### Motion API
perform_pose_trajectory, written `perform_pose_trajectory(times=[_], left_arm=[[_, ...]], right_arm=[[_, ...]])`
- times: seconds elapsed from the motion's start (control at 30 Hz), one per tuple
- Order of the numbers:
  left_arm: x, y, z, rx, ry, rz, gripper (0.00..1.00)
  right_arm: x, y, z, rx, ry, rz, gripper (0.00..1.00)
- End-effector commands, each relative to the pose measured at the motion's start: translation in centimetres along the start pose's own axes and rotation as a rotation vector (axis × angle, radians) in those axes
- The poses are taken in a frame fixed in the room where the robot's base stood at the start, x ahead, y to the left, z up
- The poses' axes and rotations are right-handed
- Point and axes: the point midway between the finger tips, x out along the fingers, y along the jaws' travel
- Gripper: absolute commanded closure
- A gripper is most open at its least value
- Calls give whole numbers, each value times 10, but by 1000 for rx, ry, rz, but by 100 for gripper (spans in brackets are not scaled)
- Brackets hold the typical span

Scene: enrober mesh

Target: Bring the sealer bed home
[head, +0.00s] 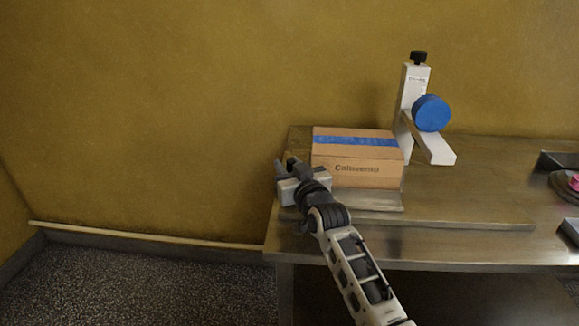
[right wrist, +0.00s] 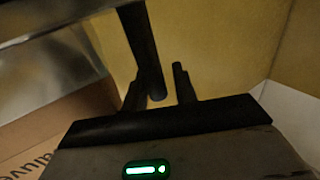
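The sealer has a white post (head: 410,95) with a blue tape roll (head: 431,113) and a white foot. Left of it, a cardboard box (head: 357,175) with blue tape along its top sits on a pale metal plate, seemingly the sealer bed (head: 372,201). My right gripper (head: 286,166) is at the left end of the box and bed. In the right wrist view its fingers (right wrist: 160,86) stand apart, with a dark bar (right wrist: 145,48) between them. A gap shows between bar and right finger; contact on the left is unclear. My left gripper is out of view.
The metal table (head: 480,242) carries a long low plate (head: 470,216) beneath the bed. Dark trays (head: 558,160) and a round dark item with a pink top (head: 574,183) stand at the far right. The yellow wall is close behind; left of the table is open floor.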

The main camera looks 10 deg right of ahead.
Motion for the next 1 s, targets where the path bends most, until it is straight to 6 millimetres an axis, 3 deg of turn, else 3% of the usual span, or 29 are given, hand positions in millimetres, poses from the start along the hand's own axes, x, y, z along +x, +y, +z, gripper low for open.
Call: perform_pose_trajectory(times=[0.27,0.7,1.0], left_arm=[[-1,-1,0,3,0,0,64],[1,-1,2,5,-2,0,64],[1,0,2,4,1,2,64]], right_arm=[[-16,0,1,1,0,-1,74],[-114,0,2,0,-1,-1,74],[-155,0,1,1,0,-1,74]])
